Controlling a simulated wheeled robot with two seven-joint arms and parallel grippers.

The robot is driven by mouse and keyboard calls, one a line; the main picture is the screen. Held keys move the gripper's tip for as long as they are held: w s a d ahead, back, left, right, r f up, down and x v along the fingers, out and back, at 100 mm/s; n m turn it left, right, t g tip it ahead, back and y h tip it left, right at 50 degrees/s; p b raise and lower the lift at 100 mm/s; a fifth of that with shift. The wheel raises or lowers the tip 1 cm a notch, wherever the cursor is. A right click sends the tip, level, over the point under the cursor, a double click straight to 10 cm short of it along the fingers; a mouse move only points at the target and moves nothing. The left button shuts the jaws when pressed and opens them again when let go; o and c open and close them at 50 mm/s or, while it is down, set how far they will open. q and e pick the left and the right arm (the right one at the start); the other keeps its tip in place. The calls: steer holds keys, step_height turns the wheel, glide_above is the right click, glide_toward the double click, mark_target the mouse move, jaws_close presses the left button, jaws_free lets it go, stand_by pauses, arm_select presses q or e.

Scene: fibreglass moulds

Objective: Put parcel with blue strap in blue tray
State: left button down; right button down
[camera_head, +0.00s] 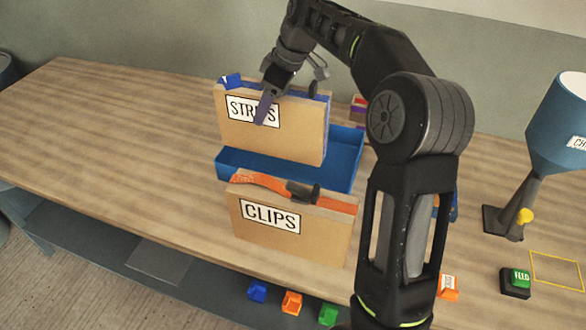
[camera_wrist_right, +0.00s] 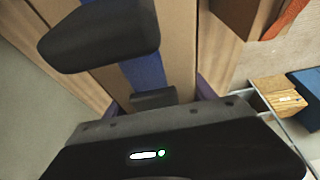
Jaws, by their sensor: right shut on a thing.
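The parcel with the blue strap (camera_head: 290,140) is a tan upright box labelled STRIPS. Its blue strap also shows in the wrist view (camera_wrist_right: 147,72). My right gripper (camera_head: 268,103) is shut on this parcel at its top, with a purple finger across the label. The blue tray (camera_head: 343,160) is on the table behind the CLIPS parcel. The STRIPS parcel stands over the tray's left part, and I cannot tell whether its base touches the tray floor. My left gripper is not in view.
The CLIPS parcel (camera_head: 290,235) with an orange strap stands upright just in front of the tray. A blue hopper (camera_head: 553,115) and a green FEED button (camera_head: 517,280) are at the right. The table's left is clear.

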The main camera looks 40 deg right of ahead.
mark_target(286, 104)
steer(key=shift+r, duration=0.15)
steer(key=shift+f+p, duration=0.3)
steer(key=shift+f, duration=2.9)
steer(key=shift+f, duration=1.8)
steer(key=shift+f, duration=0.1)
steer(key=shift+c, duration=1.6)
jaws_free()
steer(key=v, duration=1.2)
steer(key=shift+s+b, duration=0.1)
steer(key=shift+b, duration=0.2)
